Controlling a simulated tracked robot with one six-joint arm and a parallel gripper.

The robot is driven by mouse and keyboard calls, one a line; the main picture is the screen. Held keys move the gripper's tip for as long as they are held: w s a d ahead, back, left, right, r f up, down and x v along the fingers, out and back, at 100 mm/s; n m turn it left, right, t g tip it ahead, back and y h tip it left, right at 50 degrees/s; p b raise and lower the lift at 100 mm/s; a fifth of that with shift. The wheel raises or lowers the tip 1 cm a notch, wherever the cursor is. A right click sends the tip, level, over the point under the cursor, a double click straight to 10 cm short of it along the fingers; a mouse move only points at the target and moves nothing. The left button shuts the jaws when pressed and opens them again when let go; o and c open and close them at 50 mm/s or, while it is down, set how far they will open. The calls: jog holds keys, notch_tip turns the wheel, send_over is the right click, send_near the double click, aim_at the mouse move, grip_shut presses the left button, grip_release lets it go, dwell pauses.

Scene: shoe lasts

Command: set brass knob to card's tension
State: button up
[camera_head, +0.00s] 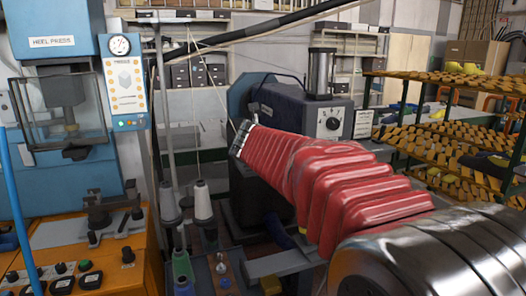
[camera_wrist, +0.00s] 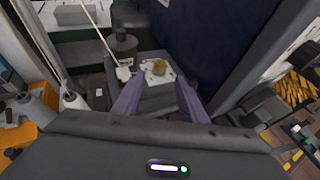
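In the wrist view a small brass knob (camera_wrist: 158,67) sits on a white plate (camera_wrist: 153,77) on top of a grey block. My gripper (camera_wrist: 158,88) points toward it, with its two purple-grey fingers apart and nothing between them. The knob lies just beyond the fingertips, apparently untouched. Its exact setting is too small to read. In the head view a white card (camera_head: 363,124) with small markings stands beside a black dial (camera_head: 332,124) on a grey machine; its text cannot be read. My gripper and the brass knob are hidden in the head view behind my red-sleeved arm.
In the head view thread cones (camera_head: 202,201) stand on the left near thin posts. An orange bench with a blue heel press (camera_head: 52,42) is further left. Racks (camera_head: 440,152) of shoe lasts fill the right. In the wrist view a dark blue machine body (camera_wrist: 220,45) rises close beside the knob.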

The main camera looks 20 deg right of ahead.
jog(key=x, duration=0.9)
jog(key=shift+w+d+f, duration=0.1)
jog(key=shift+w+d, duration=0.05)
jog(key=shift+w, duration=0.15)
jog(key=shift+c, duration=0.6)
grip_shut()
jog(key=shift+a, duration=0.2)
jog(key=shift+d, duration=0.1)
